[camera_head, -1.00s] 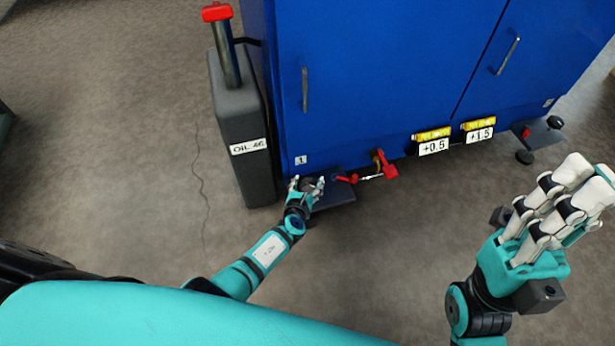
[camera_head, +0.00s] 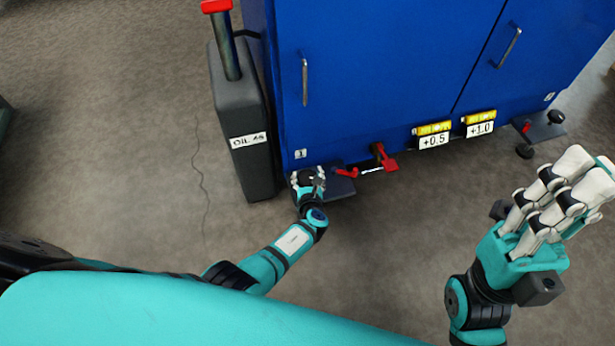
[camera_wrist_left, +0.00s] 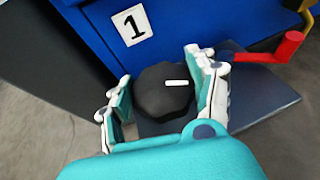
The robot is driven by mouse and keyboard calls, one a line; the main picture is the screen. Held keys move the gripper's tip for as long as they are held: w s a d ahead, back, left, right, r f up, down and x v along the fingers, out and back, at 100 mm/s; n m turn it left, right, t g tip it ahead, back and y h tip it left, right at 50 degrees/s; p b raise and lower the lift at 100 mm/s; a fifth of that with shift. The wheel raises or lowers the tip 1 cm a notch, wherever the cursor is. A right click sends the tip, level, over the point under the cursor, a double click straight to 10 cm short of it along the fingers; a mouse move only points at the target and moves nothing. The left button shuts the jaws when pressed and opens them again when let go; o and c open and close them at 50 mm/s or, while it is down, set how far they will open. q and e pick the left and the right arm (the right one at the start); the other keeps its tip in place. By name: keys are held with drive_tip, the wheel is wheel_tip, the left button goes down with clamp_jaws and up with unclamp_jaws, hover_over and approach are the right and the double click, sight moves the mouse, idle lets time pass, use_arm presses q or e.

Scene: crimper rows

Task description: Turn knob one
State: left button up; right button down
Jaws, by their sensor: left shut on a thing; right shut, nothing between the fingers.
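Knob one is a dark, rounded knob (camera_wrist_left: 160,97) with a short white mark, on a dark plate below the label "1" (camera_wrist_left: 132,25) on the blue cabinet. My left gripper (camera_head: 308,181) is shut on the knob, with a finger on each side of it in the left wrist view. The white mark lies nearly level, towards the right finger. In the head view the fingers partly hide the knob. My right gripper (camera_head: 572,185) is shut and empty at the right, away from the cabinet.
A dark oil can (camera_head: 243,120) with a red-capped spout stands close left of the cabinet (camera_head: 390,70). A red lever (camera_head: 384,158) is right of the knob. The floor in front is clear.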

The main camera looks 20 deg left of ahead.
use_arm(q)
drive_tip(key=o, duration=1.2)
drive_tip(key=shift+c, duration=0.2)
drive_tip(key=v, duration=0.7)
drive_tip(key=shift+s, duration=0.2)
drive_tip(key=shift+d, duration=0.1)
